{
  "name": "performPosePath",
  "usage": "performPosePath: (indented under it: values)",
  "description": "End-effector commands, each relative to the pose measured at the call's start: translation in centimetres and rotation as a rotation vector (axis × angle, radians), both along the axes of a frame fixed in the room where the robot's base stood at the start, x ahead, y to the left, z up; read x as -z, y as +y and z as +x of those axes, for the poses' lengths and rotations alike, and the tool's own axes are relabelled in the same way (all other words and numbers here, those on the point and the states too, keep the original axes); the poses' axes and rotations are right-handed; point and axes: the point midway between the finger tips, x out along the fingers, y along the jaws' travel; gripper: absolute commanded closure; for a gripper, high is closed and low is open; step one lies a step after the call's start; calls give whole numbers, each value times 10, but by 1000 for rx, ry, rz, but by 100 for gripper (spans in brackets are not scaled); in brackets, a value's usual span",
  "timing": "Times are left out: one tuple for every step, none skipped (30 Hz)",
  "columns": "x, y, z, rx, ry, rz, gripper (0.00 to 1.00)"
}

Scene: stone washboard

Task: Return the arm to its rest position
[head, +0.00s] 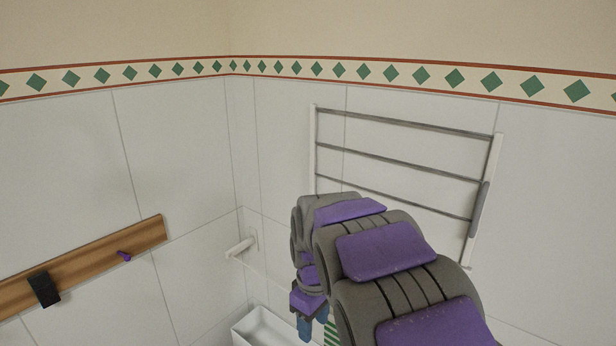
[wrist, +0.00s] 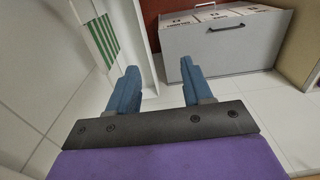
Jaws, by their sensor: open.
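My gripper (wrist: 158,88) shows in the wrist view with its two blue fingers spread apart and nothing between them. In the head view, my purple and grey arm reaches forward from the lower right, and the gripper (head: 311,326) hangs low at its far end, near the bottom edge. There its fingers are partly cut off by the frame and by the arm.
A wall rack (head: 405,129) with several bars is behind my arm. A wooden rail (head: 100,262) with a dark block (head: 44,289) is on the left wall. A white basin (head: 268,328) is below. A grey box (wrist: 220,48) stands on the tiled floor.

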Motion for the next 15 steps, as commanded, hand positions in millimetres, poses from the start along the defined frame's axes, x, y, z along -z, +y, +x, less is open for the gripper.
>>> performPosePath:
  values:
    - [1, 1, -1, 5, 0, -2, 50]
    - [2, 0, -3, 15, 2, -4, 50]
    - [2, -1, -6, 26, 2, -6, 50]
    - [2, -1, -8, 35, 3, -8, 50]
    - [3, -2, -10, 45, 4, -10, 50]
    - [3, -3, -13, 57, 6, -12, 50]
    - [4, -4, -16, 67, 7, -14, 50]
    - [4, -6, -18, 78, 8, -15, 50]
    - [5, -9, -22, 91, 10, -16, 50]
    - [6, -12, -26, 103, 13, -17, 50]
    - [7, -15, -30, 116, 15, -19, 50]
    - [7, -19, -36, 134, 17, -20, 50]
    - [8, -22, -40, 147, 19, -20, 50]
    - [8, -25, -44, 161, 19, -21, 50]
    - [9, -30, -49, 182, 20, -22, 50]
